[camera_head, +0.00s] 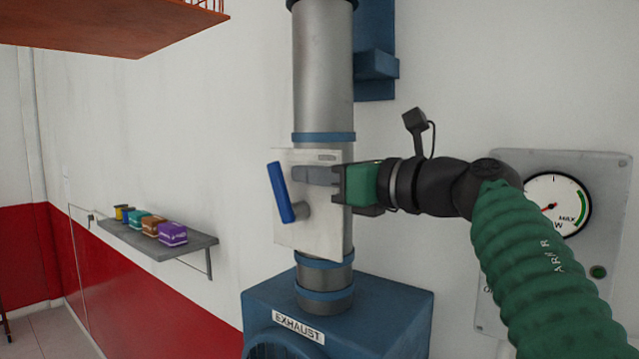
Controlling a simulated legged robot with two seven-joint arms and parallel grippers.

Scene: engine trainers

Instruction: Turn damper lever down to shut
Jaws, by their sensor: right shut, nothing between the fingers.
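The damper lever (280,192) has a blue handle that stands nearly upright, its top leaning slightly left. Its grey pivot (300,212) sits on a pale plate (322,242) fixed to the metal exhaust pipe (322,70). My right gripper (300,175) comes in from the right, in front of the plate. Its fingers are shut and empty, and their tips point left at the upper part of the blue handle, very close to it. I cannot tell whether they touch it. My left gripper is not in view.
A blue box labelled EXHAUST (390,310) stands below the pipe. A gauge panel (610,180) is on the wall at right, partly behind my right arm. A wall shelf (190,243) at left holds several small coloured items. An orange shelf (110,30) hangs at upper left.

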